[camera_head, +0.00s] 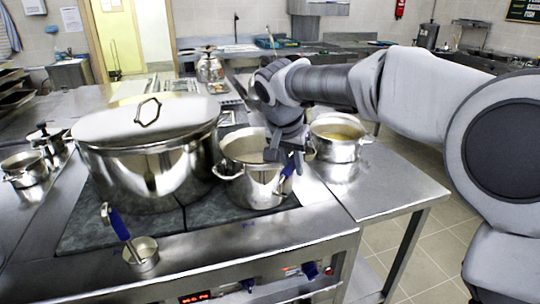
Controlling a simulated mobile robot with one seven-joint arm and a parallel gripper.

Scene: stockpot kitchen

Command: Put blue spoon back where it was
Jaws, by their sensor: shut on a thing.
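My gripper (286,158) is at the right rim of a middle-sized steel pot (255,188) on the dark stove top. It points down and is shut on a blue spoon (287,170), whose blue handle shows just below the fingers. The handle is tilted and lies in front of the pot's right side in this view. I cannot tell whether it touches the pot. The rest of the spoon is hidden or too small to make out. Another blue-handled utensil (119,224) leans in a small steel cup (143,254) at the stove's front left.
A large lidded stockpot (150,150) fills the stove's left side. A steel pot with yellowish contents (338,131) stands right of my gripper. Small pots (25,168) stand far left. The right steel counter (395,185) has free room.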

